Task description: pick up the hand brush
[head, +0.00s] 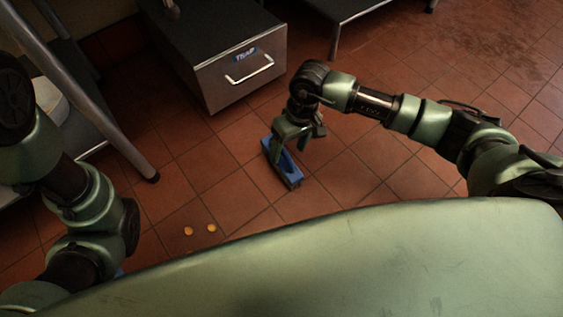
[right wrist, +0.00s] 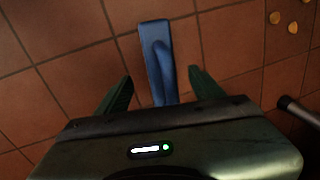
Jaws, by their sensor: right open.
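The blue hand brush (head: 290,174) lies on the tiled floor in the head view, below the front of the metal box. My right gripper (head: 292,147) is above it and hides part of it. In the right wrist view the brush (right wrist: 157,58) runs between the two open fingers of my right gripper (right wrist: 160,85), with a gap on each side. Its lower end is hidden behind the gripper body. I cannot tell how far above the brush the fingertips are. My left arm shows at the left of the head view, but its gripper does not show.
A metal box labelled TRAP (head: 238,75) with a handle stands behind the brush. Two small orange bits (head: 200,230) lie on the floor to the left. A metal rack leg (head: 110,130) stands at the left. The floor right of the brush is clear.

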